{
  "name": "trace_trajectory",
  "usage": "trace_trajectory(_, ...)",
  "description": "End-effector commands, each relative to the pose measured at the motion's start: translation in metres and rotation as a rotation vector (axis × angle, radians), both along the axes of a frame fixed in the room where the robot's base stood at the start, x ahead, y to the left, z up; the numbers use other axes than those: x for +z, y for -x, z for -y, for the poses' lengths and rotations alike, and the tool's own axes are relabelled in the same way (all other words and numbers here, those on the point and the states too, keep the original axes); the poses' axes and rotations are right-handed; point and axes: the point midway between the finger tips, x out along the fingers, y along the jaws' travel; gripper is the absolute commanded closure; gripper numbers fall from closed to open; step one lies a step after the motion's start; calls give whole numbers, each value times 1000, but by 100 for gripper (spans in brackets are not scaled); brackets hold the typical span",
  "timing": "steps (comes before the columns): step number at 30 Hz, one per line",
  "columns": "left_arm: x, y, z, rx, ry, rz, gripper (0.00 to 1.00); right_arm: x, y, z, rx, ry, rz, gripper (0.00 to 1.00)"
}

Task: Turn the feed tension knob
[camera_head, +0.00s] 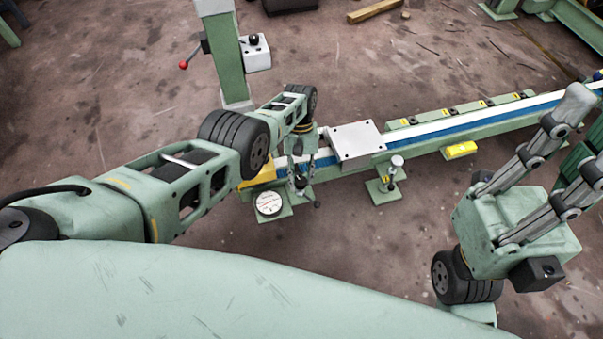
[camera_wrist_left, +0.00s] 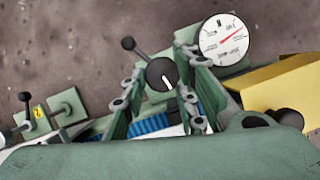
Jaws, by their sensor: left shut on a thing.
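The black feed tension knob (camera_wrist_left: 162,74) has a white pointer line and shows between the finger tips of my left gripper (camera_wrist_left: 158,88) in the left wrist view. The line points down and slightly right. My left gripper (camera_head: 301,176) is shut on the knob, reaching down to it at the near end of the rail in the head view. The knob is small and dark there (camera_head: 300,184). A round white dial (camera_head: 269,203) lies beside it; its red needle shows in the left wrist view (camera_wrist_left: 229,37). My right gripper (camera_head: 583,140) is open and empty at the right.
A green rail (camera_head: 480,122) with a blue and white strip runs to the upper right. A grey plate (camera_head: 356,143) sits on it. A short lever post (camera_head: 391,175) stands in front, near a yellow block (camera_head: 460,150). A post with a control box (camera_head: 256,54) stands behind.

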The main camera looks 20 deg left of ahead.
Motion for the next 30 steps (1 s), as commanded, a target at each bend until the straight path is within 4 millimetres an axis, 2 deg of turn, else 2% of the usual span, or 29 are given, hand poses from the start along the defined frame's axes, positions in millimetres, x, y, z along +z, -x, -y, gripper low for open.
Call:
trace_trajectory(1, -2, 6, 8, 27, 18, -15, 98, 3, 0, 0, 0, 0, 0, 100)
trace_trajectory(10, -3, 5, 7, 118, 17, -11, 98, 6, 0, 0, 0, 0, 0, 100)
trace_trajectory(25, -3, 3, 7, 131, 17, -6, 98, 6, 0, 0, -1, 0, 0, 100)
trace_trajectory(26, -3, 3, 7, 131, 17, -6, 70, 6, 0, 0, -1, 0, 0, 100)
trace_trajectory(30, -3, 3, 7, 131, 16, -6, 59, 7, 0, 0, -1, 0, 0, 100)
